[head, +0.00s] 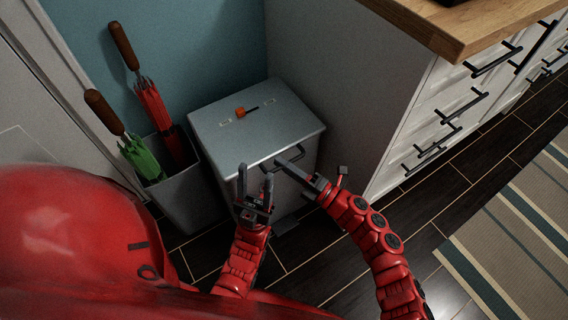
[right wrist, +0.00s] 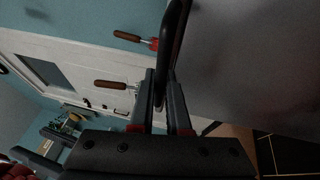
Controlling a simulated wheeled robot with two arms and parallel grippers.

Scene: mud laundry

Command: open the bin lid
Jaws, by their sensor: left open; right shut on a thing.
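The grey bin (head: 285,185) stands against the wall in the head view. Its flat lid (head: 290,125) lies down on top and looks closed. A dark bar handle (head: 297,152) is at the lid's front edge. My right gripper (head: 287,164) is shut on this handle. In the right wrist view, the handle (right wrist: 174,40) runs down between the fingers of my right gripper (right wrist: 164,85). My left gripper (head: 255,180) is open and empty in front of the bin, with its fingers pointing up. Part of the bin's front is hidden behind my grippers.
A small orange-and-black item (head: 240,112) is on top of the lid. A grey holder (head: 185,200) with red (head: 165,120) and green (head: 140,157) umbrellas stands close left of the bin. White drawers (head: 425,125) with dark handles are at right. Dark floor lies in front.

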